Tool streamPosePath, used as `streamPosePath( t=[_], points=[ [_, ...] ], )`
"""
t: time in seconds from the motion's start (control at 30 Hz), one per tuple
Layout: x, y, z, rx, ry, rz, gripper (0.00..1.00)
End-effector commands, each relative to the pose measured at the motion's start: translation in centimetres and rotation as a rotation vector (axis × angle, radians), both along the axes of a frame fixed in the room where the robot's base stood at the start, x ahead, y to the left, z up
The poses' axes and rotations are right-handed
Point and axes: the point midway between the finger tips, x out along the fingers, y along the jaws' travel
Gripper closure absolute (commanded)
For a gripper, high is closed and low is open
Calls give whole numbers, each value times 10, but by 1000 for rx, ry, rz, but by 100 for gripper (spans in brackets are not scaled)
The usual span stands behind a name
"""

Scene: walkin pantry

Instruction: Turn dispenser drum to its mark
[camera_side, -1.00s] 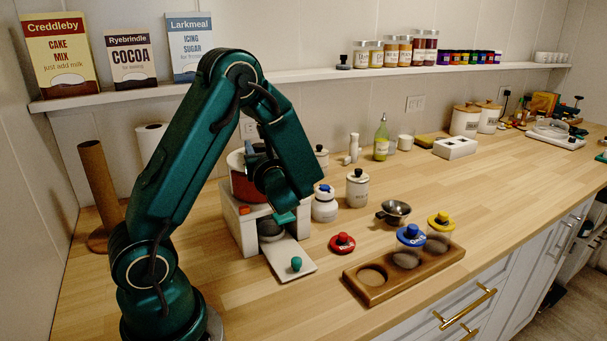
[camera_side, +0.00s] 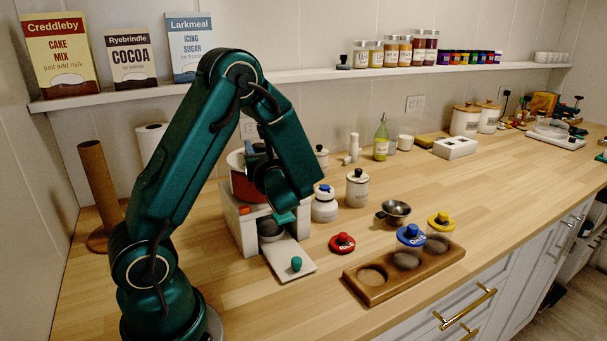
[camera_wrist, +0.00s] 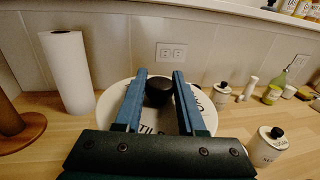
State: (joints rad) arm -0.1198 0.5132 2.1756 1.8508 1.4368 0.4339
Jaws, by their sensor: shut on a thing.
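The dispenser stands on the counter left of centre in the side view, a white box-shaped stand (camera_side: 231,222) with a red and white drum (camera_side: 243,188) on top. A small orange piece (camera_side: 244,210) shows on the front of the stand. In the wrist view the drum's white round top (camera_wrist: 117,98) carries dark lettering, partly hidden by the fingers, and a black knob (camera_wrist: 159,90). My gripper (camera_wrist: 160,75) is above the drum, with its two blue fingers shut on the knob from either side. In the side view my arm hides much of the gripper and knob.
A white plate with a green knob (camera_side: 296,264) extends from the stand's front. A red-knobbed lid (camera_side: 342,242), a wooden tray (camera_side: 372,291), a white jar (camera_side: 325,206) and a metal cup (camera_side: 396,211) are to the right. A paper roll (camera_wrist: 67,72) stands behind left.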

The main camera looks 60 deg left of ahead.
Motion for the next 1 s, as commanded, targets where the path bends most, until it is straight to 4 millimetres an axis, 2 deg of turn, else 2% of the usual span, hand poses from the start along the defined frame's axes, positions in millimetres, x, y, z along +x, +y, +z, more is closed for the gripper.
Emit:
streamPosePath(
  t=[0.57,1.0],
  points=[
    [0,-1,0,1,0,20,100],
    [1,-1,0,1,-2,284,100]
  ],
)
